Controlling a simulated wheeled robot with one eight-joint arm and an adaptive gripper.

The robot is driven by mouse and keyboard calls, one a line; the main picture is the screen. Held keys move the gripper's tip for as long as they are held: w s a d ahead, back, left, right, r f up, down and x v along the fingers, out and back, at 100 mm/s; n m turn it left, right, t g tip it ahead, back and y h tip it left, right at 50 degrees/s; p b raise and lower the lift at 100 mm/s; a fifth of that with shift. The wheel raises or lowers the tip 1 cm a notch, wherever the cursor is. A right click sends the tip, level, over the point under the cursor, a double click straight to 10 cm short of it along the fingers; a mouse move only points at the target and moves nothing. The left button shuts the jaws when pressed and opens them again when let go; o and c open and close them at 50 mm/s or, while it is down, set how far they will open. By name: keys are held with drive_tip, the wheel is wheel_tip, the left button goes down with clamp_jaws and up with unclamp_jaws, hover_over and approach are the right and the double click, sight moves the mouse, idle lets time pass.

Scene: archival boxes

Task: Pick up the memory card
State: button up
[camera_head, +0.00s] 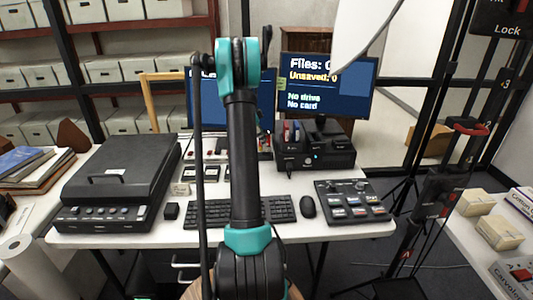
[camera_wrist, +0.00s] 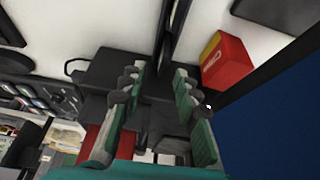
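I cannot make out the memory card for certain in either view. Small square items in little trays (camera_head: 187,174) lie behind the keyboard on the white desk (camera_head: 317,232), too small to identify. A black dock (camera_head: 318,157) under the right monitor has small red and blue pieces upright at its left. In the wrist view my gripper (camera_wrist: 157,82) is open, its two green-backed fingers apart, with nothing visibly held between them. Black equipment lies beyond the fingers. In the head view my arm hides the gripper and part of the desk.
A large black scanner (camera_head: 118,178) stands at the left; a keyboard (camera_head: 281,209), mouse (camera_head: 308,206) and control panel (camera_head: 350,202) lie along the front. The right monitor (camera_head: 350,87) reads "No drive, No card". A red and yellow box (camera_wrist: 228,62) is beside the right finger.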

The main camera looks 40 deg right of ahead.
sight(267, 148)
drive_tip(key=shift+w+x, duration=0.1)
drive_tip(key=shift+x, duration=1.25)
drive_tip(key=shift+w+x, duration=0.15)
drive_tip(key=shift+x, duration=1.15)
drive_tip(key=shift+a+f, duration=0.1)
drive_tip(key=shift+c, duration=0.6)
clamp_jaws()
